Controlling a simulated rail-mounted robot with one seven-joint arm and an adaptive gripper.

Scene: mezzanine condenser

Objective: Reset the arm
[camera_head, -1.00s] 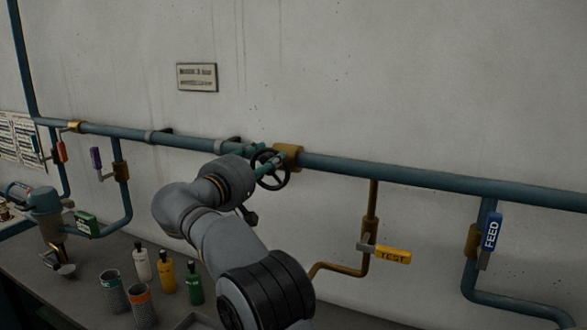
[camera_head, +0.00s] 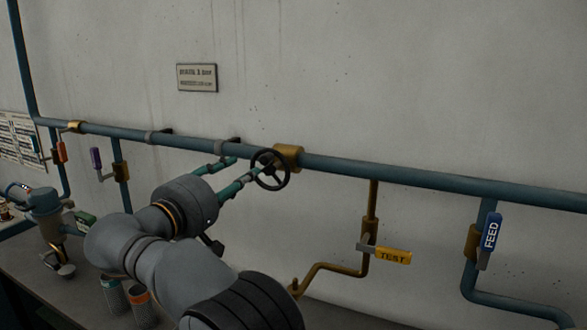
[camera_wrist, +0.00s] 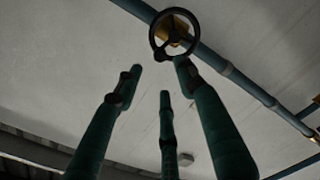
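My gripper (camera_head: 241,171) has long teal fingers and points at the wall pipe. In the wrist view my gripper (camera_wrist: 160,76) shows three fingers spread apart with nothing between them. A black handwheel (camera_head: 271,170) sits on a brass valve body (camera_head: 289,156) on the blue pipe. The handwheel (camera_wrist: 175,33) also shows in the wrist view, just past the right fingertip. That fingertip overlaps the wheel's lower edge in the picture; I cannot tell whether they touch. My arm is bent across the lower middle of the head view.
A yellow TEST lever (camera_head: 391,255) and a blue FEED lever (camera_head: 491,232) are on pipes at right. Two canisters (camera_head: 139,302) stand on the bench (camera_head: 50,290) close under my arm. A plaque (camera_head: 197,78) hangs above.

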